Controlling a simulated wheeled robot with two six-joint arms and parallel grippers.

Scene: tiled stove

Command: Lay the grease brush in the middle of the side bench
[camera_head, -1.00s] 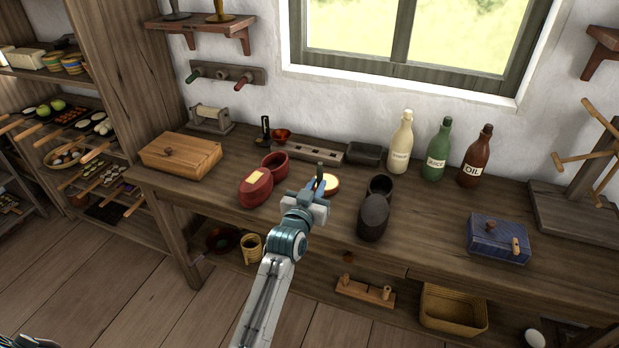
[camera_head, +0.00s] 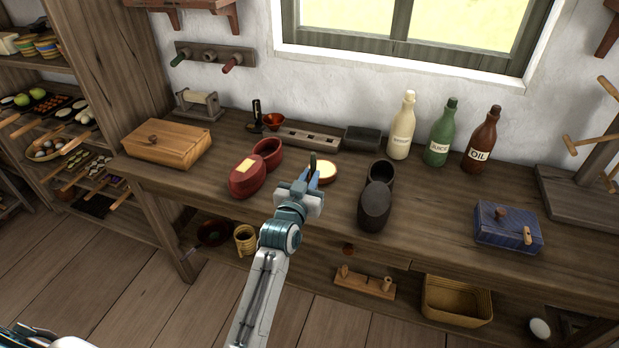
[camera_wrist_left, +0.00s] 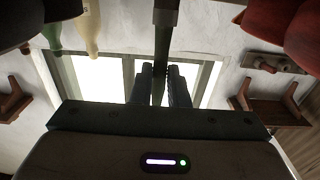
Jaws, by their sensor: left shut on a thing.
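My left gripper (camera_head: 306,181) is shut on a thin dark upright thing (camera_head: 313,163), which I take to be the grease brush's handle. It also shows as a dark bar (camera_wrist_left: 164,35) between the fingers (camera_wrist_left: 163,82) in the left wrist view. The brush's bristles cannot be made out. The gripper is over the wooden bench (camera_head: 440,220) under the window, between the red pots and the dark pots. I cannot tell whether this is the side bench. My right gripper is not in view.
A round cream-topped thing (camera_head: 328,174) is just behind the gripper. Red pots (camera_head: 247,184) stand left, dark pots (camera_head: 376,205) right. A wooden box (camera_head: 166,145), a blue box (camera_head: 507,231) and bottles (camera_head: 439,140) are on the bench. Bare wood shows between dark pots and blue box.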

